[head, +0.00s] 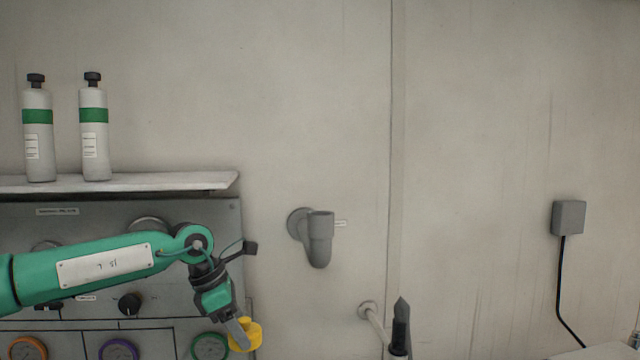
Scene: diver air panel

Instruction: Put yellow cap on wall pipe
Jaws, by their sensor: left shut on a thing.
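My left gripper (238,333) is shut on the yellow cap (249,333) near the lower middle of the head view, in front of the panel's right edge. The fingers partly hide the cap. The grey wall pipe (320,225) sticks out from a round flange on the wall, up and to the right of the cap and apart from it. Its upper end faces up and looks uncovered, though its rim is seen nearly edge-on.
A grey panel (215,225) with knobs and coloured rings stands behind my left arm. A shelf (150,182) above it holds two bottles (94,130). A grey box (568,217) hangs right.

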